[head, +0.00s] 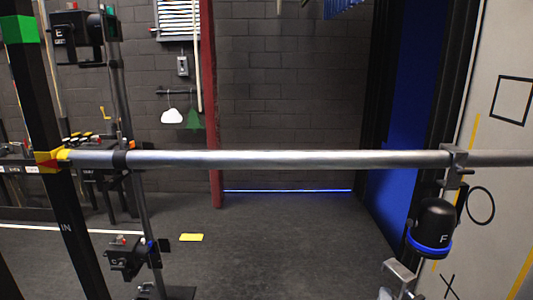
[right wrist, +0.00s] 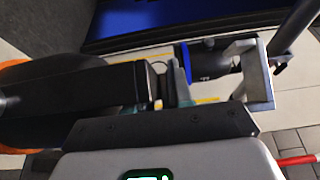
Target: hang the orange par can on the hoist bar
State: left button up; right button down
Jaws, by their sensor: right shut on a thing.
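The grey hoist bar (head: 290,159) runs level across the head view. The orange par can (right wrist: 18,65) shows in the right wrist view as a dark body with an orange ring at the left edge. A pale grey metal clamp (right wrist: 262,75) sticks out on the other side of my right gripper (right wrist: 168,85), which is shut on the par can's dark mount. What looks like this clamp also shows in the head view (head: 399,270), below the bar and apart from it. The can itself is out of the head view. My left gripper is not in view.
A black lamp with a blue ring, marked F (head: 431,225), hangs from the bar's right part, close to the held clamp. A dark post (head: 60,180) and a lamp stand (head: 130,130) stand at the left. The bar's middle stretch is bare.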

jog(key=s+a+n+t+y, duration=0.1)
jog(key=s+a+n+y, duration=0.3)
jog(key=s+a+y, duration=0.3)
jog(key=shift+s+a+n, duration=0.3)
jog(key=shift+s+a, duration=0.05)
jog(key=shift+a, duration=0.55)
jog(key=shift+s+r, duration=0.1)
